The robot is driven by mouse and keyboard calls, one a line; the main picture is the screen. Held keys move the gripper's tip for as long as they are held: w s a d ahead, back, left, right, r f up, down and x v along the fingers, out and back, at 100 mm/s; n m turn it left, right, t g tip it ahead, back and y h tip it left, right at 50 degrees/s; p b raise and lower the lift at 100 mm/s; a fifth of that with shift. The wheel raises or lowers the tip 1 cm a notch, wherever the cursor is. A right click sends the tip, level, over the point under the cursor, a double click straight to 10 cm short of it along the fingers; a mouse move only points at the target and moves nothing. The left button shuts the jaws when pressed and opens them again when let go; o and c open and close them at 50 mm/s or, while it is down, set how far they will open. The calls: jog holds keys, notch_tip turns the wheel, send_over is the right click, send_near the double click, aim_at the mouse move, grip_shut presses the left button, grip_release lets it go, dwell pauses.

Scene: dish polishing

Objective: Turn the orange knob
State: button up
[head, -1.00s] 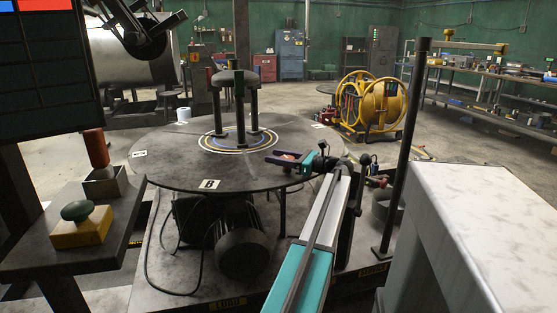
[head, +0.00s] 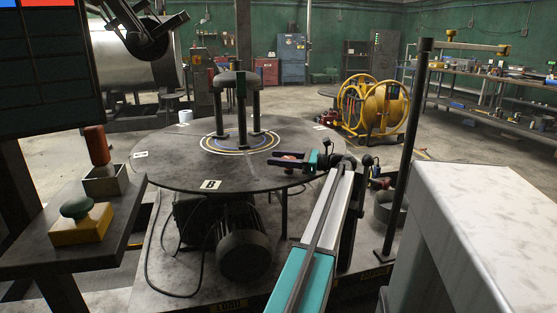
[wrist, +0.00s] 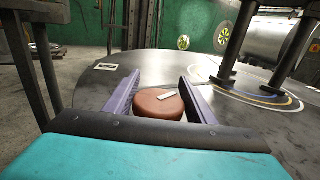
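The orange knob (wrist: 159,103) is a round, brownish-orange cap with a small white mark on top, on the dark round table (wrist: 95,88). In the wrist view my gripper (wrist: 158,78) has its two purple fingers spread, one on each side of the knob. A small gap shows at the right finger; whether the left finger touches is unclear. In the head view my gripper (head: 280,161) reaches over the table's right side, and its finger hides most or all of the knob.
A post fixture (head: 239,110) stands at the table's middle inside ringed markings. A yellow box with a green button (head: 80,222) and an orange-red cylinder (head: 97,146) are at left. A dark upright pole (head: 409,150) and a pale block (head: 490,220) stand at right.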

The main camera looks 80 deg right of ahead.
jog(key=shift+o, duration=1.3)
jog(key=shift+r, duration=0.85)
notch_tip(320, 180, up, 2)
jog(key=shift+r+p, duration=0.1)
jog(key=shift+p, duration=0.35)
jog(key=shift+s+a, duration=0.15)
jog(key=shift+a, duration=0.65)
jog(key=s+a+r+p, duration=0.1)
jog(key=s+a, duration=0.1)
jog(key=a, duration=1.2)
jog(key=shift+s+p, duration=0.15)
jog(key=shift+p, duration=0.15)
